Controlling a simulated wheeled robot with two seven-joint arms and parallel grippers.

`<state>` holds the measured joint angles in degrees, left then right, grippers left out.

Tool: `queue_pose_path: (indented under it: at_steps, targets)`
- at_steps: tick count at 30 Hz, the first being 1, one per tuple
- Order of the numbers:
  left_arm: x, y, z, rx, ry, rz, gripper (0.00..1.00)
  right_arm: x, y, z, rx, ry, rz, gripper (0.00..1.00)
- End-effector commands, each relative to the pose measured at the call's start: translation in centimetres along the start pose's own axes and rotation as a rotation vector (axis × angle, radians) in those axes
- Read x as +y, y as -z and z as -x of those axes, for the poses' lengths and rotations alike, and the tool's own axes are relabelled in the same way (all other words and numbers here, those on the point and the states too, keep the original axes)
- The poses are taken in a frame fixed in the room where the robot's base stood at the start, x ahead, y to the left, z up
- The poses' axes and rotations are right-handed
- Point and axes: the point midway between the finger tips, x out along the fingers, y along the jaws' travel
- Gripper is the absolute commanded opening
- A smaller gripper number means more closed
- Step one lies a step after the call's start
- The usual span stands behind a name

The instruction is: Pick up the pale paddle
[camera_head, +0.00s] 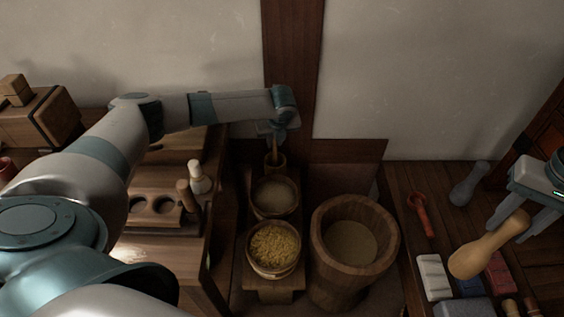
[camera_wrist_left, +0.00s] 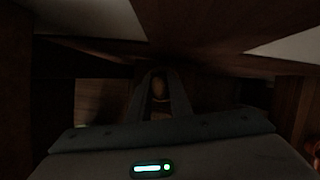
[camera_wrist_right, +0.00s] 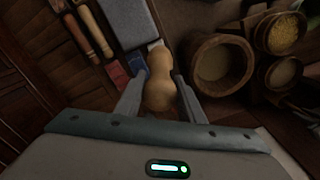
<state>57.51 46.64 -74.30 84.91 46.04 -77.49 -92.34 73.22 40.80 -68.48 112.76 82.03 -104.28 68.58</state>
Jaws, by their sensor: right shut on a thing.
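The pale paddle (camera_head: 484,249) is a smooth tan wooden piece with a broad rounded end and a narrower end. My right gripper (camera_head: 519,213) is shut on its narrower end, and it hangs tilted over the right-hand table, broad end toward the lower left. In the right wrist view the paddle (camera_wrist_right: 159,88) lies between the two fingers. My left gripper (camera_head: 278,128) is at the back, by a thin handle standing in a small wooden cup (camera_head: 275,163). The left wrist view is dark; something brownish shows between the fingers (camera_wrist_left: 160,85), and whether they grip it is unclear.
Below the paddle lie a white block (camera_head: 434,277), a red block (camera_head: 499,274) and a blue-grey block (camera_head: 460,309). A red tool (camera_head: 421,214) and a grey pestle-like piece (camera_head: 468,184) lie behind. A large wooden tub (camera_head: 326,262) and a yellow-grain bowl (camera_head: 254,262) stand in the middle.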

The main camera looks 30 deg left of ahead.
Motion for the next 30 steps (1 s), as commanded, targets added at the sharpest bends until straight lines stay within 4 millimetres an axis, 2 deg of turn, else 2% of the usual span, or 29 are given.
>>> queue_pose_path:
  at_steps: [1,2,17,23,30]
  targets:
    - [0.0,0.0,0.0,0.000,0.000,0.000,0.05,0.0,0.1,0.1,0.002,0.001,0.000,0.00]
    - [0.0,0.0,0.0,0.000,0.000,0.000,0.00,0.0,0.1,0.1,0.002,0.001,0.000,0.00]
    - [0.0,-0.3,0.6,-0.001,0.002,0.001,0.00,0.0,0.1,0.2,0.002,0.001,0.000,0.00]
    - [-0.1,-1.1,2.4,-0.002,0.002,0.001,0.00,0.0,0.1,0.5,0.002,0.001,0.000,0.00]
    - [-0.1,-2.7,6.4,-0.002,0.003,0.001,0.00,0.0,0.1,1.0,0.002,0.001,0.000,0.00]
